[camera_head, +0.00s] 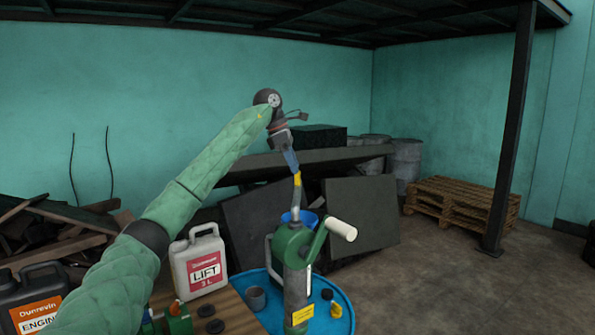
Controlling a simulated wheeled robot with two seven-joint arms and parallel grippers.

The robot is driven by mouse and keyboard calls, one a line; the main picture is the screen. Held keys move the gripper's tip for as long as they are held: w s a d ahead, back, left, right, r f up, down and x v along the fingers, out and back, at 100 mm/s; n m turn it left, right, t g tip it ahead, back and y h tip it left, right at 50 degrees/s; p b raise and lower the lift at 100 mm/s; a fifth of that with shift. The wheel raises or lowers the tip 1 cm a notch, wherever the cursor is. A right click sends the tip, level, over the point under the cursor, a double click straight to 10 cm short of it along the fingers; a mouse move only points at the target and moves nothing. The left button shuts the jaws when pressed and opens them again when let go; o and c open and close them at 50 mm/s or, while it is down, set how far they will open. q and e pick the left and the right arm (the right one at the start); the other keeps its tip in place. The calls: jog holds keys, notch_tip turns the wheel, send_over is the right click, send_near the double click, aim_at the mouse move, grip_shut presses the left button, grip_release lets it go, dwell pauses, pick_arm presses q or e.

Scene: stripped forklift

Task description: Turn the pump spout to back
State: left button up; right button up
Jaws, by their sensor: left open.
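The pump (294,250) is a green, hand-cranked unit with a grey upright body. It stands upright on the blue drum top (340,297). Its crank arm reaches up and right to a cream handle grip (342,229). I cannot clearly make out the spout or which way it points. My left gripper (297,188) comes in from the left on a green-sleeved arm and points down just above the pump's head. It is open, seen nearly edge-on, with no object visible in it. Whether it touches the pump I cannot tell. My right gripper is out of view.
A dark jug (34,299) is further left. Dark panels (360,213) lean behind. Pallets (460,203) and open floor lie right.

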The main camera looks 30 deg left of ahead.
pick_arm(q)
jog(key=shift+p+x, duration=0.55)
jog(key=shift+x, duration=1.35)
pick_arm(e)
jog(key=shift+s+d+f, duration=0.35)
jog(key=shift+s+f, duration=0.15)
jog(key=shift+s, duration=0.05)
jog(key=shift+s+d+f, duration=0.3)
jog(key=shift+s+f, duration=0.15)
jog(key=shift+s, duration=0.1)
pick_arm(q)
jog(key=shift+c, duration=0.2)
grip_shut()
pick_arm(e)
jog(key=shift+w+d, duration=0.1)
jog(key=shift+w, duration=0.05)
